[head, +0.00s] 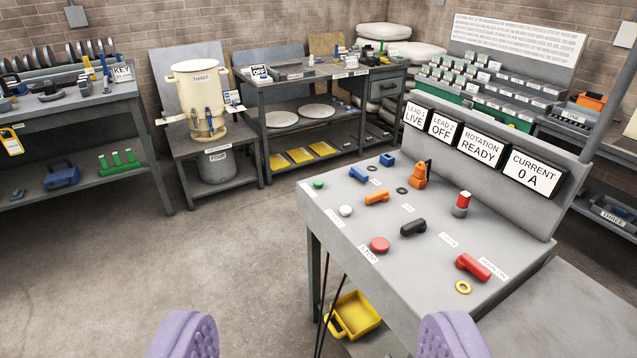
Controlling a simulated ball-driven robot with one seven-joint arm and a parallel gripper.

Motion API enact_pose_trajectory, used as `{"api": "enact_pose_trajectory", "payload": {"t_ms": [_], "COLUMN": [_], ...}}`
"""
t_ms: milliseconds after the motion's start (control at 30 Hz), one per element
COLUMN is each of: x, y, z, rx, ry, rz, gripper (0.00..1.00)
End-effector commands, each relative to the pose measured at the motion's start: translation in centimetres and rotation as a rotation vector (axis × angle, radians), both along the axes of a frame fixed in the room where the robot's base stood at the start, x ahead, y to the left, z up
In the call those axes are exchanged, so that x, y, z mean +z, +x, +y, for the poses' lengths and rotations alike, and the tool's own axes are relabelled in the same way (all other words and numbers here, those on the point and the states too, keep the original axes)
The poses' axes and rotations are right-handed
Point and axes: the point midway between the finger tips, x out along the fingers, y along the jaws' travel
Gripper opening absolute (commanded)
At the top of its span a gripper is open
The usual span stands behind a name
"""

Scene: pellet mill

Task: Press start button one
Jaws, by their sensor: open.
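The grey control desk (330,199) stands at the right, its sloped top facing me. A small green button (318,184) sits near its left corner, and a white button (346,210) sits a little nearer to me. A larger red button (379,244) is near the front edge, by a label that seems to read STOP. The other labels are too small to read, so I cannot tell which button is start one. My gripper (318,335) shows as two purple fingers, wide apart and empty, at the bottom, apart from the desk.
The desk also bears an orange switch (418,175), a black handle (413,227), a red handle (473,267) and a red-topped lamp (461,203). Signs read LIVE, OFF, READY and 0 A. A yellow bin (354,316) is below. Open floor (225,255) lies left of the desk.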

Motion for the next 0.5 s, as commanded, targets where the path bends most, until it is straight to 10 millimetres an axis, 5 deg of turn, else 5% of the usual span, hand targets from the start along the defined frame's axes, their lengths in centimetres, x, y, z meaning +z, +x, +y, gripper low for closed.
{"api": "enact_pose_trajectory", "payload": {"t_ms": [33, 267, 500], "x": [0.0, -0.01, 0.0], "y": [0.0, 0.01, 0.01], "z": [0.0, 0.0, 0.0], "rx": [0.0, 0.0, 0.0], "ry": [0.0, 0.0, 0.0], "rz": [0.0, 0.0, 0.0], "gripper": [0.53, 0.0, 0.0]}}
